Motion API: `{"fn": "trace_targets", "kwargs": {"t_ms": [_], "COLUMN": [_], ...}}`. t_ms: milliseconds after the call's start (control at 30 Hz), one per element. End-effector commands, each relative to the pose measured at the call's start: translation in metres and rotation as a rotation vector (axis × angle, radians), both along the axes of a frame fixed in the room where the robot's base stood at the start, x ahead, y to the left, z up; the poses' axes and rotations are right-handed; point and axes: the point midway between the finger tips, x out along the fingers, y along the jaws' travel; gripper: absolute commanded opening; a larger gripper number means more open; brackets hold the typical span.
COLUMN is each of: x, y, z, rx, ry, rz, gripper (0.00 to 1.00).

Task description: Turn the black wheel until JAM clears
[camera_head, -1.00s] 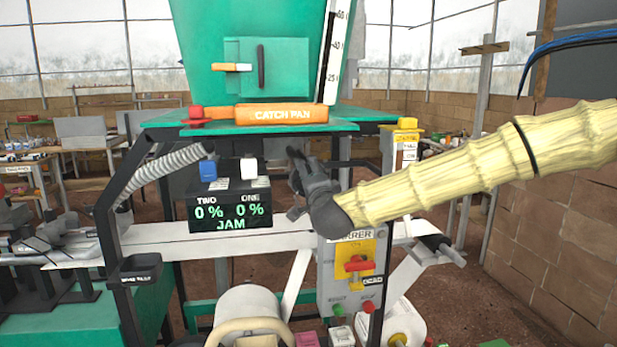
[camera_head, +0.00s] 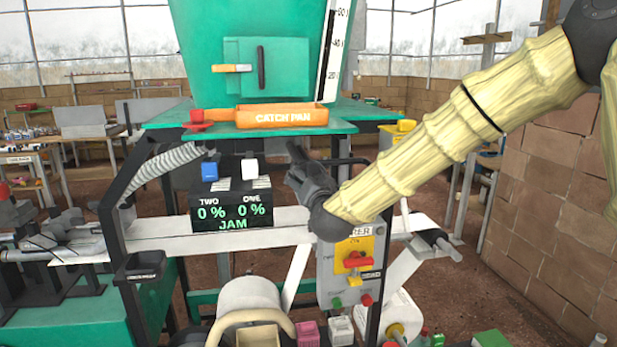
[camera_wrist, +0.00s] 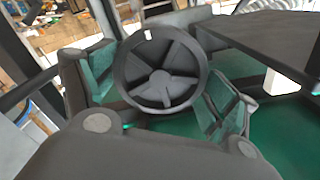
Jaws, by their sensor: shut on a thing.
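The black wheel (camera_wrist: 161,77) shows in the wrist view as a round rim with several spokes and a white mark at its top edge. My gripper (camera_wrist: 160,92) has its green-padded fingers on either side of the wheel and is shut on it. In the head view my gripper (camera_head: 297,168) is under the front of the green machine, and I cannot make out the wheel there. The black display (camera_head: 231,213) reads TWO 0 %, ONE 0 % and JAM in green.
The orange catch pan (camera_head: 281,116) sits on the green ledge just above my gripper. A blue block (camera_head: 209,171) and a white block (camera_head: 249,169) are above the display. A grey control box (camera_head: 352,265) with a red handle stands below my wrist.

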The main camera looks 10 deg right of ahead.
Motion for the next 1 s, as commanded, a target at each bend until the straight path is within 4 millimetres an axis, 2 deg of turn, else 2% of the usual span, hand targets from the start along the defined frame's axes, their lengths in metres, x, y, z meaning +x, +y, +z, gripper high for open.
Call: {"fn": "trace_targets", "kwargs": {"t_ms": [300,733,767,800,1000], "x": [-0.0014,-0.0015,-0.0015,-0.0013,-0.0008], "y": [0.0013,0.0009,0.0009,0.0009,0.0006], "z": [-0.0049,-0.0060,-0.0060,-0.0057,-0.0032], "rx": [-0.223,-0.234,-0.233,-0.233,-0.232], "ry": [0.000,0.001,0.001,0.001,-0.003], "rz": [0.004,0.004,0.004,0.004,0.002], "gripper": [0.61,0.61,0.92,0.99,1.00]}}
